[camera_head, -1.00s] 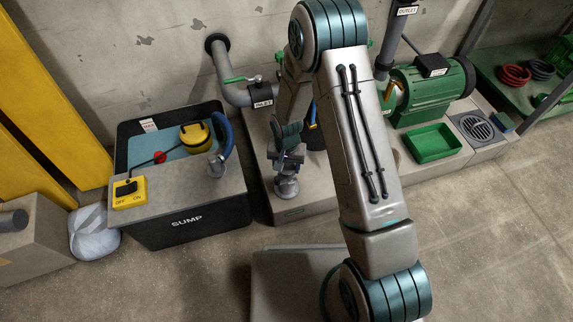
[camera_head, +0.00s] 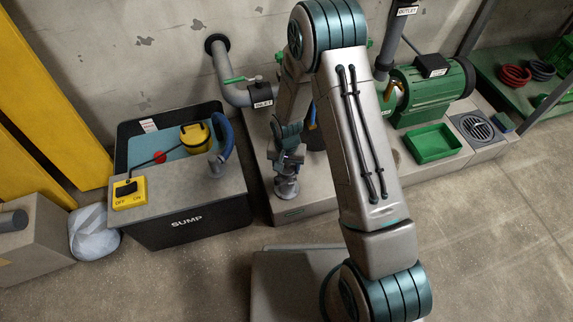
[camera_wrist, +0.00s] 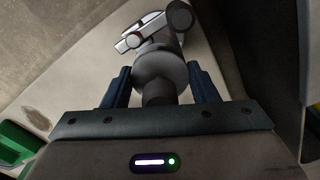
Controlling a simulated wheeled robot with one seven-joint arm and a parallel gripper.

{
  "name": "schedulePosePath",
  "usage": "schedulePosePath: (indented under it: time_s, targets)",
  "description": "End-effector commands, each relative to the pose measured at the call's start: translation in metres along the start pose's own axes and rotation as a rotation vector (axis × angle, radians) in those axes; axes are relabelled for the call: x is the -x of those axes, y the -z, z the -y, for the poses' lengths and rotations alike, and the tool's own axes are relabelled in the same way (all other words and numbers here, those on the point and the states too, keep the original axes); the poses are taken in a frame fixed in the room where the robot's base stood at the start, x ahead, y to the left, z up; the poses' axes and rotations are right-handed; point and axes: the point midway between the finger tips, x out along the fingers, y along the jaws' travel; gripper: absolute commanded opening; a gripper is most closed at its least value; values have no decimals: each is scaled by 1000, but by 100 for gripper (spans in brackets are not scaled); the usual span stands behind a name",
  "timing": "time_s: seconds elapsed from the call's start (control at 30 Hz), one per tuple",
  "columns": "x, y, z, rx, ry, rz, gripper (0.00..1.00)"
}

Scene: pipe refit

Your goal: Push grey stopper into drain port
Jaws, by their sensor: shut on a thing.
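My gripper (camera_head: 287,160) points down over the plinth, left of the pump. In the wrist view my gripper (camera_wrist: 161,90) has its two dark blue fingers closed around the dark stub of the grey stopper (camera_wrist: 160,68). The stopper's wide round body lies between and just beyond the fingertips. A grey pipe fitting (camera_head: 286,188) stands on the plinth right under my gripper; it also shows in the wrist view with a pale lever (camera_wrist: 141,33). The stopper hides the drain port's mouth, and I cannot tell whether the stopper is seated in it.
The black sump tank (camera_head: 205,222) with a yellow switch box (camera_head: 130,193) and blue hose (camera_head: 226,135) stands to the left. The inlet pipe (camera_head: 236,93) is behind. A green pump (camera_head: 430,92), green tray (camera_head: 433,143) and floor grate (camera_head: 478,128) are to the right.

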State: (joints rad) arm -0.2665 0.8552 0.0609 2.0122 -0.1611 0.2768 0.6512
Motion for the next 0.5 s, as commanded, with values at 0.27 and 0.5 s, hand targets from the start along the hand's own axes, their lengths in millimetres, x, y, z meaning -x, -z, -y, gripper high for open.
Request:
schedulePosePath:
  time_s: [0.27, 0.5]
  targets:
    - [7, 0, 0, -1, -1, 1, 26]
    - [8, 0, 0, -1, -1, 0, 26]
